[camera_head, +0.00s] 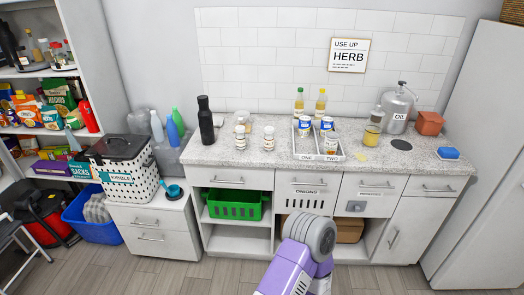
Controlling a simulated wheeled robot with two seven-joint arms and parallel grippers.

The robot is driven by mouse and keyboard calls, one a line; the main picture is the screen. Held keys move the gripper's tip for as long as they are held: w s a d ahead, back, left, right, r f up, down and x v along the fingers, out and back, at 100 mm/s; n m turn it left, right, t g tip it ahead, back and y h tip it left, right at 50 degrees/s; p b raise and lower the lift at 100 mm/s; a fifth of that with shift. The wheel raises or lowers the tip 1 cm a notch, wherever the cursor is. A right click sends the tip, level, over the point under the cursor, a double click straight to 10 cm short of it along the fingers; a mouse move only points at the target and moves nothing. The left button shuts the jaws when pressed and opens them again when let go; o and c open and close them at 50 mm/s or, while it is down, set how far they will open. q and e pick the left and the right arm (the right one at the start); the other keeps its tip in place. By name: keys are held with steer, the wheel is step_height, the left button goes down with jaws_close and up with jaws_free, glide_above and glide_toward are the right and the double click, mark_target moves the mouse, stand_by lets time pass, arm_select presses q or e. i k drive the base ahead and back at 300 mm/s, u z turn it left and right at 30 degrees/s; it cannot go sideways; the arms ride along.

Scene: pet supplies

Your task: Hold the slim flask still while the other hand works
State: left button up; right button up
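A slim black flask (205,122) stands upright on the left part of the speckled counter (225,153), near its left end. Nothing touches it from my side. Neither of my grippers shows in this view. Only a purple and grey link of one of my arms shows at the bottom, right of the middle, low in front of the cabinets and well away from the flask.
Jars (269,138) stand right of the flask. A divided white tray (318,156) holds cans and bottles mid-counter. A glass dispenser (373,130), a metal OIL can (397,108) and a blue sponge (448,153) are farther right. A white basket (145,180) stands on the lower cabinet at left.

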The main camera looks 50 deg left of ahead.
mark_target(205, 114)
steer(key=u, duration=0.65)
steer(key=k, duration=0.95)
steer(key=u, duration=0.7)
steer(key=i, duration=2.15)
steer(key=u, duration=0.95)
